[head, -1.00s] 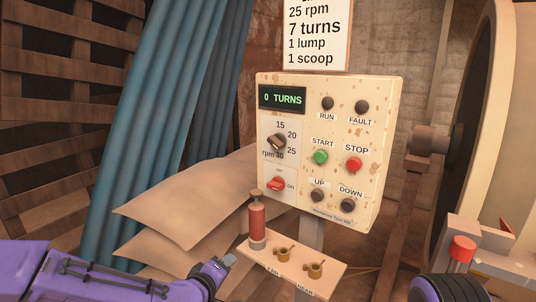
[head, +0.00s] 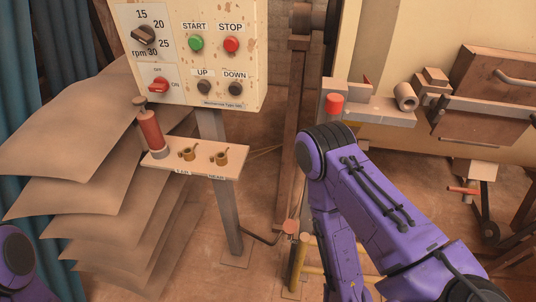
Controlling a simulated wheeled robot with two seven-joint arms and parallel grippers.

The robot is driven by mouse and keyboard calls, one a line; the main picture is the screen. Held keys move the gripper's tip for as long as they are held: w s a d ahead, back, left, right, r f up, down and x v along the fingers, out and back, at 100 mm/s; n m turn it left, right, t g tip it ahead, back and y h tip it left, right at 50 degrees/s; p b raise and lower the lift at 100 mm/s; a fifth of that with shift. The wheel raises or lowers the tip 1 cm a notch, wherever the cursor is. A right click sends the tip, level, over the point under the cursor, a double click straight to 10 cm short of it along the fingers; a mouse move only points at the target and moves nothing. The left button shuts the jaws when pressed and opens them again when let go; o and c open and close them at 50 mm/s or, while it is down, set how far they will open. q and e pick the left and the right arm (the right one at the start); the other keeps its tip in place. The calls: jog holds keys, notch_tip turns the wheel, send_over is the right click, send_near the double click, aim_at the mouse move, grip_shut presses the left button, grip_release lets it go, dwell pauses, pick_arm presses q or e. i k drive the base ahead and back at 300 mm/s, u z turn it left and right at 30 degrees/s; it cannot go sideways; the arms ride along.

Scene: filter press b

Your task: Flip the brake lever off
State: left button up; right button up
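No part is labelled as the brake lever, and I cannot tell for sure which it is. One candidate is the red knob (head: 334,104) on the grey bracket beside the press. Others are a small pinkish-red knob (head: 290,227) low on the floor-side linkage and a red-orange handle (head: 462,190) at the right. My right arm comes up in front of the press and bends down at its purple joint; its gripper is not visible. Only a purple joint of my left arm shows at the lower left corner; its gripper is out of frame.
The control panel (head: 187,75) stands on a grey post, with a small shelf (head: 221,167) holding a red cylinder (head: 150,132) and two brass pieces. Stacked brown sheets (head: 80,130) fill the left. A yellow bar (head: 298,264) stands near my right forearm.

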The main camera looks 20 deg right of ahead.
aim_at(290, 226)
jog(key=k, duration=1)
jog(key=z, duration=1.4)
jog(key=i, duration=1)
jog(key=u, duration=0.7)
jog(key=k, duration=0.3)
jog(key=u, duration=0.7)
